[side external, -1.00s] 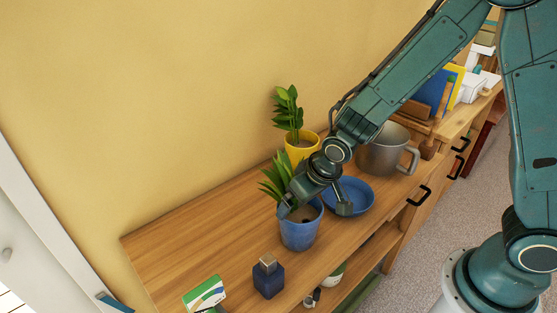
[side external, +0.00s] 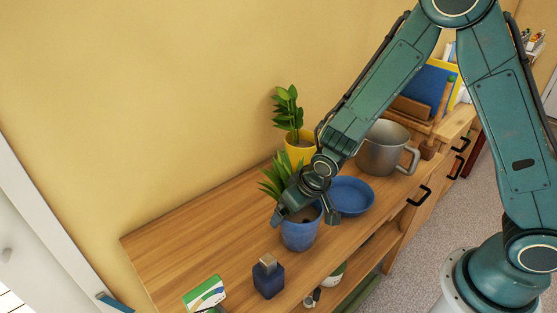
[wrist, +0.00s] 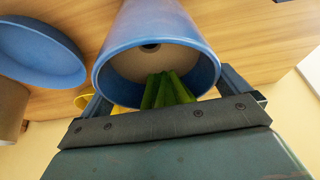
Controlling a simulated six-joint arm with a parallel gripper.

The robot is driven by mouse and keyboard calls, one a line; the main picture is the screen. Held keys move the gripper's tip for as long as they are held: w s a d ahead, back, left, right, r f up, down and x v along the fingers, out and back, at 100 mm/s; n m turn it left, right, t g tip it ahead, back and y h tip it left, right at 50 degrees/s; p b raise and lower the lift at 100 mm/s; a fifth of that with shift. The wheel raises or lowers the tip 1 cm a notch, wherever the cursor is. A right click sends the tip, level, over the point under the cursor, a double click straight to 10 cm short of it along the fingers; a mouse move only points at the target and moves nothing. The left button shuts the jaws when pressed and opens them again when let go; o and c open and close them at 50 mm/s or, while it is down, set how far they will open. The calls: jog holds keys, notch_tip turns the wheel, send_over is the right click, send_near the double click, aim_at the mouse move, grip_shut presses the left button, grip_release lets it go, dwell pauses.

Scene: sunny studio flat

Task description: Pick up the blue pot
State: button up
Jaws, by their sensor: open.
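The blue pot (side external: 300,238) holds a green leafy plant and stands upright on the wooden cabinet top. My gripper (side external: 304,217) is open at the pot's rim, with one finger on the pot's left side and the other on its right. In the wrist view the pot (wrist: 150,30) fills the top middle, showing its rim, soil and green stems. The fingers of my gripper (wrist: 165,92) show on both sides of the rim. I cannot tell whether they touch it. My wrist hides part of the plant in the side view.
A blue dish (side external: 352,196) lies just right of the pot. A dark blue bottle (side external: 268,279) and a small box (side external: 204,293) stand in front. The cabinet top (side external: 190,240) is clear at left.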

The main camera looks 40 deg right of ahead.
jog(key=shift+c, duration=0.4)
jog(key=shift+r, duration=0.1)
jog(key=c, duration=1.4)
jog(key=shift+w+r, duration=0.1)
jog(key=shift+c, duration=0.2)
notch_tip(320, 180, up, 20)
